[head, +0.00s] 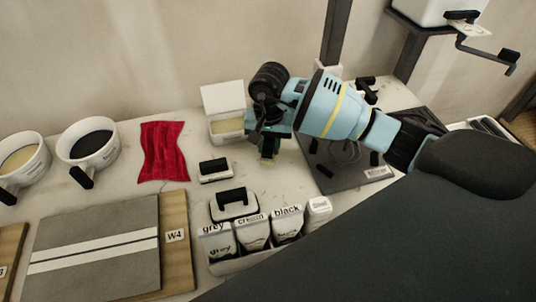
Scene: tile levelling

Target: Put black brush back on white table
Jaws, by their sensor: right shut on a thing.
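My right gripper (269,133) comes in from the right and points down over the white table (182,203). It is shut on the black brush (268,156), whose dark body and pale lower edge show just below the fingers. The fingers hide most of the brush. I cannot tell whether its lower edge touches the table. My left gripper is not in view.
An open white box (224,103) stands just left of my right gripper, a dark tray (325,178) to its right. A black-handled block (215,170), red cloth (163,151), two tubs, labelled bags (252,233) and a striped tile panel (95,250) crowd the table.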

